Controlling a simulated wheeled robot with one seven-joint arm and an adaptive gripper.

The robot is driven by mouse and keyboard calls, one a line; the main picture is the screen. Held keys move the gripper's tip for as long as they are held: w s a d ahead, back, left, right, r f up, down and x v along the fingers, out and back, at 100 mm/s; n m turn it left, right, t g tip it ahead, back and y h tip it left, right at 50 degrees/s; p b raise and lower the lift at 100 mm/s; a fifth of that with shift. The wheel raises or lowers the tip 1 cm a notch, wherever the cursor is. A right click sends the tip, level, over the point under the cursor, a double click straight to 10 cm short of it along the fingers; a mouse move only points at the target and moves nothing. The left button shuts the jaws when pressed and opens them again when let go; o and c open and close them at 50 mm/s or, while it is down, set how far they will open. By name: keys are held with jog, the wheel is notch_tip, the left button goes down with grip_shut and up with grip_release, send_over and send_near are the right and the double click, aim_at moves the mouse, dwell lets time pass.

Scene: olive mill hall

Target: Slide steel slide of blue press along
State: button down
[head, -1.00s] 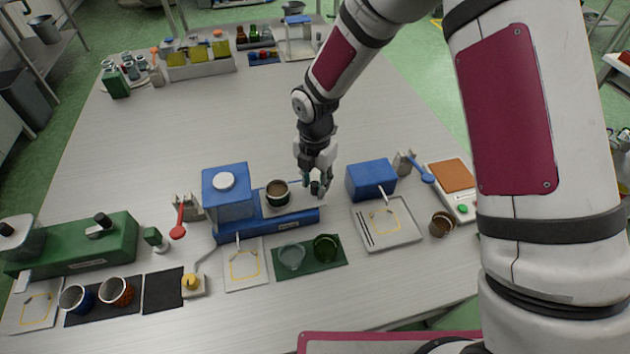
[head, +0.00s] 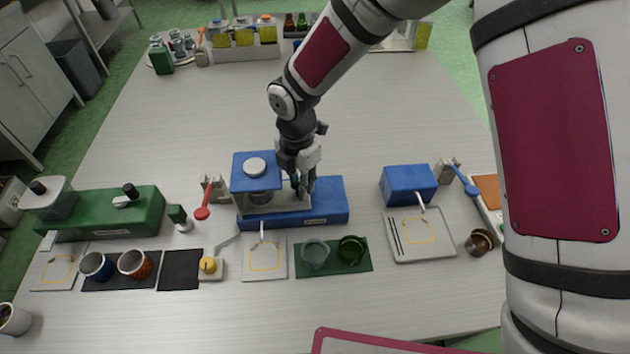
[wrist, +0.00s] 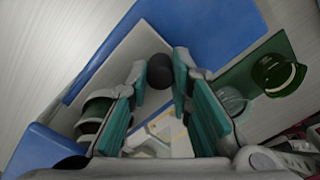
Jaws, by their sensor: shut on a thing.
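The blue press (head: 335,200) stands in the middle of the table, with a raised blue housing (head: 243,180) with a white round cap at its left end. Its steel slide (wrist: 118,62) lies on the blue base, its left part under the housing. A cup (wrist: 97,108) stands on the slide; in the head view it shows under the housing, partly hidden. My gripper (head: 299,194) is over the slide, just right of the housing. In the wrist view its teal-padded fingers are shut on the slide's round black knob (wrist: 160,70).
A green press (head: 100,213) stands to the left and a blue box (head: 408,184) to the right. In front lie a green mat (head: 333,268) with two glass cups, a pale tray (head: 262,270) and a dark mat.

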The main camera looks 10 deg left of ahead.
jog(key=shift+a, duration=0.25)
jog(key=c, duration=1.4)
grip_release()
jog(key=shift+s+a, duration=0.1)
jog(key=shift+c, duration=0.2)
